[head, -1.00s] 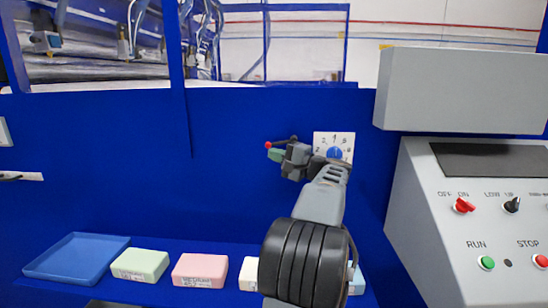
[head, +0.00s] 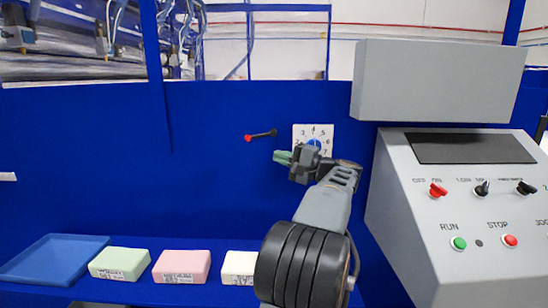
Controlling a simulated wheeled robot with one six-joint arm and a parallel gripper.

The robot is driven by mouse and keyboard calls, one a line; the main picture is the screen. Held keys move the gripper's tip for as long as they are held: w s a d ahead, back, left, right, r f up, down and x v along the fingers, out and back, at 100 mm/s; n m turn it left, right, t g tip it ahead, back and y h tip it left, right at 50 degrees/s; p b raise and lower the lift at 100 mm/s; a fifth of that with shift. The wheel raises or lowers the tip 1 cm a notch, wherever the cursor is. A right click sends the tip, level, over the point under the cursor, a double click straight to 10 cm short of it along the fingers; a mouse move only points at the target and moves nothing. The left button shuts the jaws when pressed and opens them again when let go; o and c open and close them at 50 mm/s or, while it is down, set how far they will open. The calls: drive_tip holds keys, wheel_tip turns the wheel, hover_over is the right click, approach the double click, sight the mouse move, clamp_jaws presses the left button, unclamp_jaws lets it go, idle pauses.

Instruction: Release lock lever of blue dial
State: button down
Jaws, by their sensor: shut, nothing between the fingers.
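The blue dial (head: 314,144) sits on a square white plate with numbers (head: 326,131) on the blue wall. My gripper hides the dial's lower part. The lock lever is a short black bar (head: 262,134) with a red knob (head: 248,138) at its left end. It lies to the left of the plate and tilts slightly up to the right. My gripper (head: 281,157), with green fingertips, is shut and empty. It points left, below the lever and to the lower left of the dial, apart from the lever in the picture.
A grey control console (head: 480,240) with knobs and buttons stands at the right, under a grey box (head: 440,85). A low shelf holds a blue tray (head: 50,262) and green (head: 120,263), pink (head: 181,267) and cream (head: 238,266) blocks. The wall left of the lever is clear.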

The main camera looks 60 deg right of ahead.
drive_tip(key=shift+s+f, duration=0.2)
drive_tip(key=shift+s, duration=0.6)
wheel_tip(320, 180, down, 11)
drive_tip(key=m+g+h, duration=0.2)
drive_tip(key=g, duration=0.3)
drive_tip(key=w+a+f+n+g+y+p, duration=0.1)
drive_tip(key=w+a+f+n+g+p, duration=0.1)
drive_tip(key=a+f+g, duration=0.35)
drive_tip(key=w+a+f+n+g+p, duration=0.2)
drive_tip(key=a+f, duration=0.1)
drive_tip(key=a, duration=0.6)
drive_tip(key=s+a+r+n+g+h+p, duration=0.1)
drive_tip(key=a+r+n+p, duration=0.1)
drive_tip(key=a+n, duration=0.5)
drive_tip(key=s+a+r+n+g+p, duration=0.1)
drive_tip(key=a+n+p, duration=0.4)
drive_tip(key=a, duration=1.4)
drive_tip(key=s+n+g, duration=0.1)
drive_tip(key=n, duration=0.2)
drive_tip(key=shift+a+r+h, duration=0.35)
drive_tip(key=shift+h, duration=0.05)
drive_tip(key=shift+d, duration=0.15)
